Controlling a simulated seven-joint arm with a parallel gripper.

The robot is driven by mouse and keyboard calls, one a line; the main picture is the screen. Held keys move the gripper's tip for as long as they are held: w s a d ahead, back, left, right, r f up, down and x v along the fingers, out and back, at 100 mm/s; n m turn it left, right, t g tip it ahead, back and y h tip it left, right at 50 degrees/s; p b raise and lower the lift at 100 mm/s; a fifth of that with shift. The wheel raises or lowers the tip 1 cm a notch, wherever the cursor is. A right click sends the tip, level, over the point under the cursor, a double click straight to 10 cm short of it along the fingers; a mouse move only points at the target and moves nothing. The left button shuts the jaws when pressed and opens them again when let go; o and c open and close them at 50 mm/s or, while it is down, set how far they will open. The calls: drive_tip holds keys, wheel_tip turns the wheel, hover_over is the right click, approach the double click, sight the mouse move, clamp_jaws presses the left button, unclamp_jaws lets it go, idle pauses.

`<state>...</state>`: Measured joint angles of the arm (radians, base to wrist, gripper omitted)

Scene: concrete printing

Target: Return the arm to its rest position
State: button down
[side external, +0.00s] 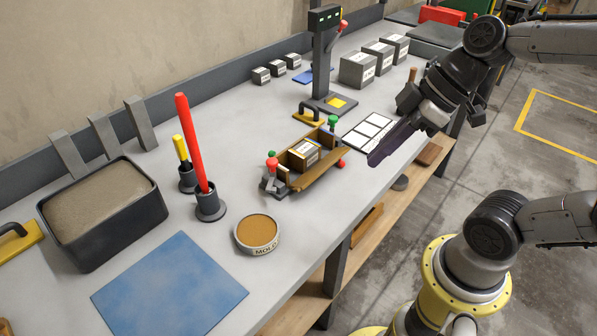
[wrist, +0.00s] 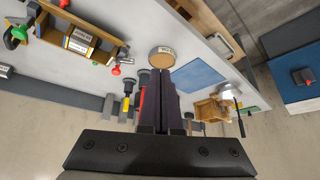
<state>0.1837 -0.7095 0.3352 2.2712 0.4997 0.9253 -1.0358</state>
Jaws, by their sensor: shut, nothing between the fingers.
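My gripper (side external: 378,158) is shut and empty. In the side external view its dark fingers hang above the bench's front edge, to the right of the wooden mold (side external: 322,166) and apart from it. The mold holds a labelled block (side external: 303,154) and has red and green knobs. In the wrist view my gripper (wrist: 158,72) shows as two dark fingers pressed together, with nothing between them. The mold (wrist: 60,48) lies at the upper left there.
A grey bench (side external: 290,230) carries a sand-filled tray (side external: 103,200), a red rod (side external: 194,140), a round tub (side external: 257,232), a blue mat (side external: 168,283) and a press stand (side external: 322,60). Grey blocks (side external: 358,69) stand at the back right. Open floor (side external: 500,150) lies right of the bench.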

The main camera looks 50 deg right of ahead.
drive_tip(key=s+d+m+h, duration=0.3)
drive_tip(key=s+d+m, duration=0.1)
drive_tip(key=m, duration=0.3)
drive_tip(key=shift+s+d+r+t+h, duration=0.2)
drive_tip(key=shift+s+d+t+h, duration=0.1)
drive_tip(key=shift+s+d+h, duration=0.1)
idle(0.8)
